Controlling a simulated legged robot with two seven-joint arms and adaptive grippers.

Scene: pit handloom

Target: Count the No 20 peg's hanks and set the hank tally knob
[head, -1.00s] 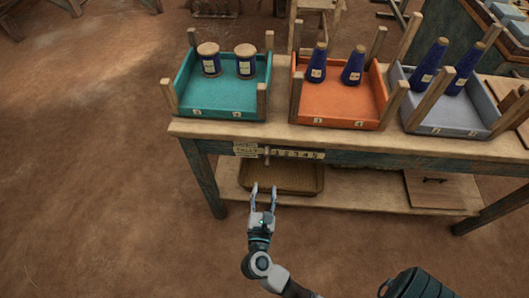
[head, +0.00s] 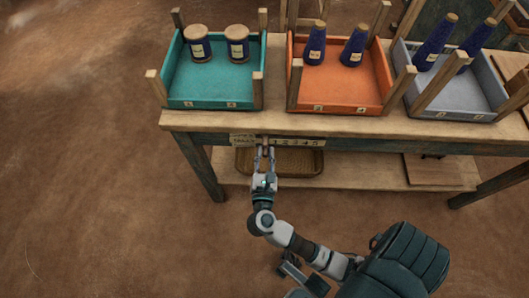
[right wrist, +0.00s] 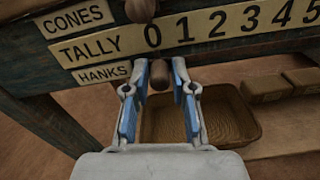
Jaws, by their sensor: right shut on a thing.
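The tally strip (right wrist: 235,25) runs along the table's front edge, with the digits 0 to 5. Labels read CONES, TALLY and HANKS (right wrist: 103,73). A brown wooden hank tally knob (right wrist: 160,75) sits just right of the HANKS label, below the 0. My right gripper (head: 265,151) reaches up to the strip, and in the right wrist view its blue-padded fingers (right wrist: 160,80) are shut on this knob. A second knob (right wrist: 139,10) stands above it, by the CONES row, clear of the fingers. No pegs or hanks are in view. My left gripper is not in view.
On the table (head: 350,130) stand a teal tray (head: 212,85), an orange tray (head: 340,85) and a grey tray (head: 460,95), holding spools and cones. Floor at left is clear.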

